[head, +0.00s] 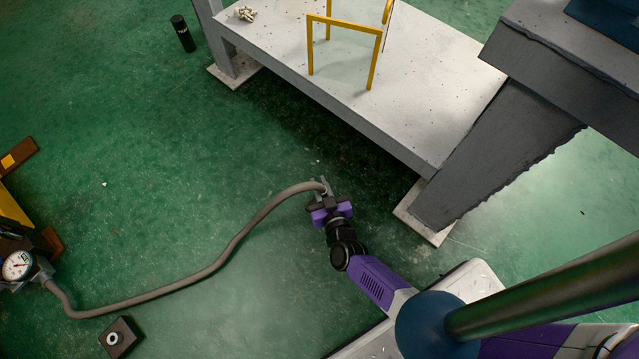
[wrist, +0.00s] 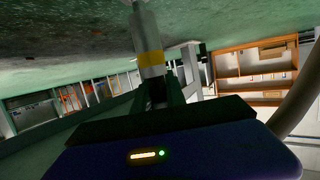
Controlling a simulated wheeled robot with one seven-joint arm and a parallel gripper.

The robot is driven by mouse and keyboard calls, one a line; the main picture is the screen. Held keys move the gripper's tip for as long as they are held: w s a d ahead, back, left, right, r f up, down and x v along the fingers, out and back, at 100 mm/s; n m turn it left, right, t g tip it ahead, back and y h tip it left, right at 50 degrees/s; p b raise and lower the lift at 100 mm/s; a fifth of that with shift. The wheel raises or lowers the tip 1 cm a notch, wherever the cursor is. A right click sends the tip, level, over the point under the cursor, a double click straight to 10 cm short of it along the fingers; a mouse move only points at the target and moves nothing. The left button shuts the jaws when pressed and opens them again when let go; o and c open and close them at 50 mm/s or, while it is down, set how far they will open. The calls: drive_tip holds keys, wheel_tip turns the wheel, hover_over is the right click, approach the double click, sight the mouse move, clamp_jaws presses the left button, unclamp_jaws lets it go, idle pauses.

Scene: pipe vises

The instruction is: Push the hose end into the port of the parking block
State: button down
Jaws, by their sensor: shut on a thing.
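The grey hose (head: 215,262) runs across the green floor from a gauge fitting on the left to my gripper (head: 322,190). My gripper is shut on the hose end, over the floor near the grey bench. In the wrist view the hose end (wrist: 149,45) is a pale metal cylinder with a yellow band, pointing up the picture; the hose (wrist: 298,100) bends past at the right. The parking block (head: 126,332) is a small dark block with a light ring around its port, at the lower left, well apart from my gripper. It is not visible in the wrist view.
A white-topped grey bench (head: 420,75) with a yellow frame (head: 345,24) stands at the upper right. The gauge (head: 17,265) is at the left edge. Floor between gripper and block is open except for the hose.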

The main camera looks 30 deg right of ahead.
drive_tip(key=shift+f+b, duration=0.4)
drive_tip(key=shift+f, duration=0.45)
drive_tip(key=c, duration=1.3)
unclamp_jaws()
drive_tip(key=p+v, duration=0.3)
drive_tip(key=v, duration=0.4)
drive_tip(key=shift+s+r+p, duration=0.1)
drive_tip(key=shift+s+p, duration=0.3)
drive_tip(key=shift+a, duration=0.1)
